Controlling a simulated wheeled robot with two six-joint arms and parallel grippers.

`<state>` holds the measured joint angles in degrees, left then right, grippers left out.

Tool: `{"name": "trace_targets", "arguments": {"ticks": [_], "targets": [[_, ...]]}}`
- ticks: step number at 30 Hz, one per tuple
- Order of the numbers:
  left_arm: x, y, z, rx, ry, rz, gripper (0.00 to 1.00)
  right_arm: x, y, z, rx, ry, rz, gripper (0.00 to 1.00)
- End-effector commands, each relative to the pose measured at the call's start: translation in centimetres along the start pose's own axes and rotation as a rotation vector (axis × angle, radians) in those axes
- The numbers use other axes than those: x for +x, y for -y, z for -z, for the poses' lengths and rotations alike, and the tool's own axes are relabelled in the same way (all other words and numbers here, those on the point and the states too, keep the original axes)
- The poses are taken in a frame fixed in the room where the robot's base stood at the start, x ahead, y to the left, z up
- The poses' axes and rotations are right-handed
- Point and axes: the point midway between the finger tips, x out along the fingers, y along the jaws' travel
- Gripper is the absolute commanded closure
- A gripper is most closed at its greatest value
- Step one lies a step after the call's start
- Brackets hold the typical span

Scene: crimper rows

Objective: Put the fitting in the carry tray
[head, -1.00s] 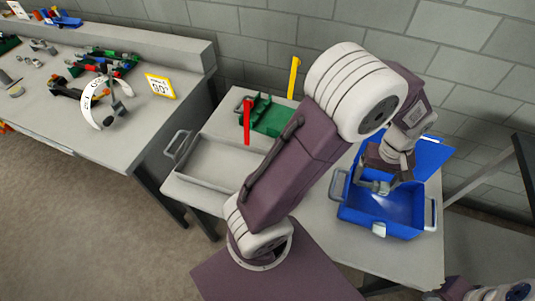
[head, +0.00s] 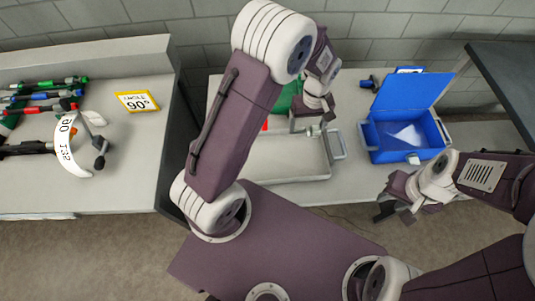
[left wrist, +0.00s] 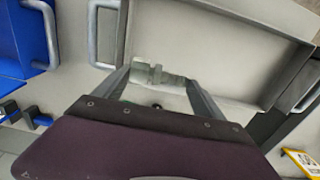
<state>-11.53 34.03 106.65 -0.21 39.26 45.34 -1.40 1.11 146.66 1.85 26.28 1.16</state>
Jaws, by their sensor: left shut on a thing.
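The fitting (left wrist: 157,77) is a small pale grey piece with a crossbar. It sits between the two fingers of my left gripper (left wrist: 160,92) in the left wrist view. In the head view my left gripper (head: 309,127) is shut on it near the back right corner of the grey carry tray (head: 280,171). The carry tray has low walls and a grey end handle, and also shows in the left wrist view (left wrist: 195,38). I cannot tell how high the fitting is above it. My right gripper (head: 388,211) is in front of the table; its finger gap is unclear.
A blue toolbox (head: 382,152) with its lid up stands right of the tray. A green holder (head: 288,97) is partly hidden behind my left arm. A left bench holds coloured tools and a yellow "90°" sign (head: 137,101). A dark surface (head: 510,85) is at the far right.

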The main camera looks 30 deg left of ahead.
Motion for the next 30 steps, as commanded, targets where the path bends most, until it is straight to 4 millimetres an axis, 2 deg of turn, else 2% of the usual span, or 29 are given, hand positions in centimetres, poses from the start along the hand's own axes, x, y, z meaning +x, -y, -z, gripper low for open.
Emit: {"name": "trace_targets", "arguments": {"ticks": [6, 9, 12, 17, 24, 30], "targets": [[3.6, 6.1, -1.8, -0.005, 0.005, 0.004, 0.69, 0.0, 0.0, 0.0, 0.0, 0.0, 0.0, 0.65], [5.0, 8.2, -2.4, -0.005, 0.004, 0.003, 0.69, 0.1, 0.0, 0.0, 0.0, 0.0, 0.0, 0.65], [5.8, 9.3, -2.6, -0.003, 0.002, 0.001, 0.69, 0.1, 0.0, 0.0, 0.0, 0.0, 0.0, 0.65], [6.1, 9.8, -2.8, 0.0, 0.0, 0.0, 0.69, 0.1, 0.0, 0.0, 0.0, 0.0, 0.0, 0.65], [9.8, 9.8, -2.8, 0.0, 0.003, 0.002, 0.69, 0.5, 0.0, -0.1, 0.0, 0.0, 0.0, 0.65], [10.0, 9.7, -2.8, 0.0, 0.0, 0.0, 0.69, 0.5, 0.0, -0.1, 0.0, 0.0, 0.0, 0.65]]}}
